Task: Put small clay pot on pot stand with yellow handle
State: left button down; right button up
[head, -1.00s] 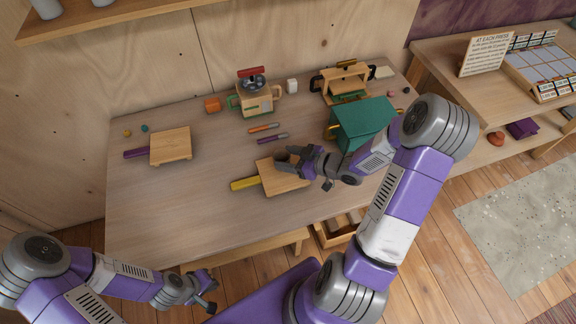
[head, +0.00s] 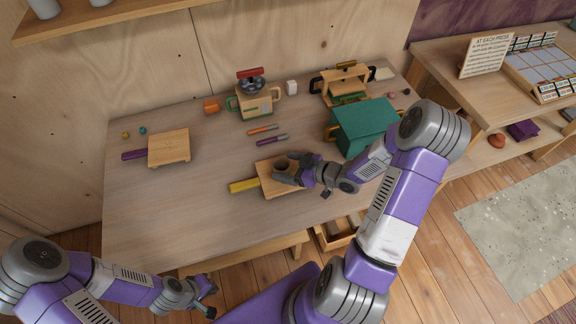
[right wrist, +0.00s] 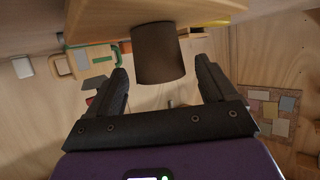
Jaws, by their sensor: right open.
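The small clay pot (head: 282,164), dark brown, is on the wooden pot stand with the yellow handle (head: 245,185), near the table's middle. In the right wrist view the pot (right wrist: 160,57) appears upside down, its base against the board, between two spread fingers with a gap on each side. My right gripper (head: 287,170) is open around the pot and partly hides it and the board. My left gripper (head: 208,299) is empty and looks open, low at the table's front edge. Another stand with a purple handle (head: 134,155) is at the left, empty.
A green box (head: 364,127) stands right of the stand, close to my right arm. Two marker-like sticks (head: 264,130) lie behind it. A wooden pitcher-like device (head: 254,101) and a wooden press (head: 345,85) stand at the back. The front-left tabletop is clear.

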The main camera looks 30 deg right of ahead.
jog(key=shift+r, duration=0.2)
jog(key=p+v, duration=0.3)
jog(key=v, duration=0.9)
